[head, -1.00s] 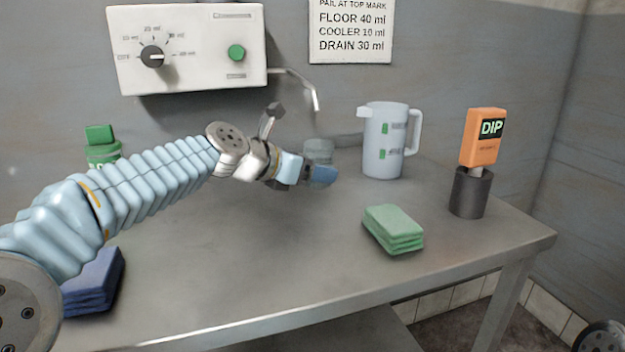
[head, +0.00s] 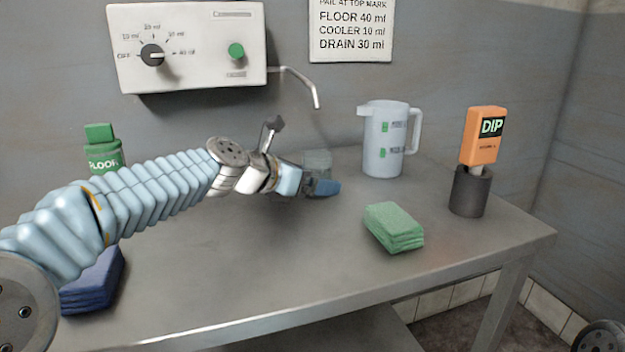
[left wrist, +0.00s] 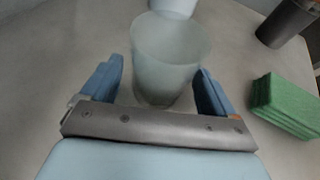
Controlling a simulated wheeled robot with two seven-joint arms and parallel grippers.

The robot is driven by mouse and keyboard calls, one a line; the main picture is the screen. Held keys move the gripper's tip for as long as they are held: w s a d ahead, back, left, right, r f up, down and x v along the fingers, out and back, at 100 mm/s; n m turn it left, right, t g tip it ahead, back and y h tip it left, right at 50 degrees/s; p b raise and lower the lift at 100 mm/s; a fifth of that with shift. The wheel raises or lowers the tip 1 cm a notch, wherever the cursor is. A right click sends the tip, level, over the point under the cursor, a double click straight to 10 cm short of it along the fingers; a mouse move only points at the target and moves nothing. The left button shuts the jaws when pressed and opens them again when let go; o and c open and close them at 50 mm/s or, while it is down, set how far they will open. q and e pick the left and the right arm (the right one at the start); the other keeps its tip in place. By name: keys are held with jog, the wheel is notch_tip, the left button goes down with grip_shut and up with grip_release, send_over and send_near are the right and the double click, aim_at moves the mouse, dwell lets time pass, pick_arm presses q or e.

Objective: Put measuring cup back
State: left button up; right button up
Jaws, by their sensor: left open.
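The measuring cup appears as a small, clear, frosted cup (head: 317,160). It stands upright on the steel table to the left of the white jug, and also shows in the left wrist view (left wrist: 168,58). My left gripper (head: 322,187) is low over the table at the cup. In the left wrist view its blue fingers (left wrist: 160,85) are open, one on each side of the cup's lower part, with a gap visible on the left. Contact on the right side is unclear. The cup's base is partly hidden in the head view. My right gripper is not in view.
A white jug (head: 384,140) stands right of the cup, beneath a wall sign (head: 351,30). Green pads (head: 394,228), an orange DIP pack in a dark holder (head: 470,192), a green FLOOR bottle (head: 103,150) and blue cloths (head: 92,282) are around. A dispenser spout (head: 300,85) hangs above.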

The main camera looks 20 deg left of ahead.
pick_arm(q)
jog(key=v, duration=1.2)
jog(key=shift+r, duration=0.15)
